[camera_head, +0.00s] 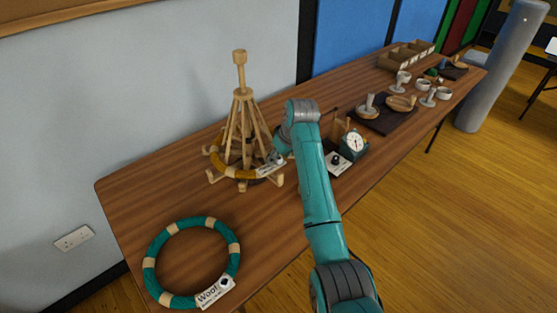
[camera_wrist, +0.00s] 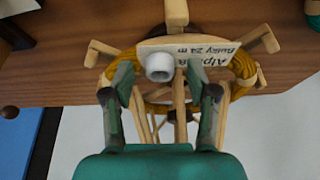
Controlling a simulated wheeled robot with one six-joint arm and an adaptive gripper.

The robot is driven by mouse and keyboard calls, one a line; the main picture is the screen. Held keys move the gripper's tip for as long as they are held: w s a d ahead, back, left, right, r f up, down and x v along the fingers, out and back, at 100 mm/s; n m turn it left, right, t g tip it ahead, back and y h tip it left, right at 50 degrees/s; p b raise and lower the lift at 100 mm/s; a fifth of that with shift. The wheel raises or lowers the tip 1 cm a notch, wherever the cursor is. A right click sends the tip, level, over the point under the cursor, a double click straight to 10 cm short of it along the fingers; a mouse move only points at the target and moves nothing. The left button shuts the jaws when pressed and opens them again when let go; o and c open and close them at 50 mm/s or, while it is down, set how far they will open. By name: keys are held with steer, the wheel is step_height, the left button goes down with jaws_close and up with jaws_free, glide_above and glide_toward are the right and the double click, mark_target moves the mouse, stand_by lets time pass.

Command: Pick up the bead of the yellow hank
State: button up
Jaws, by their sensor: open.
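The yellow hank (camera_head: 234,173) lies as a ring around the legs of a wooden yarn swift (camera_head: 240,120); it also shows in the wrist view (camera_wrist: 126,68). A white lettered tag (camera_wrist: 207,52) hangs on the hank, seen upside down in the wrist view. My gripper (camera_wrist: 159,82) is open, with one finger on each side of the bead in the wrist view. I cannot tell whether the fingers touch it. In the head view my gripper (camera_head: 279,152) is at the tag, and the bead is not clearly visible.
A teal hank (camera_head: 183,224) with its own tag lies at the table's near end. A dial scale (camera_head: 353,145) and a tagged dark item (camera_head: 338,161) stand right of my arm. Dark trays, cups and boxes fill the far end. Bare wood (camera_head: 125,195) shows left of the swift.

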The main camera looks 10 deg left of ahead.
steer(key=c, duration=0.8)
steer(key=shift+r, duration=0.15)
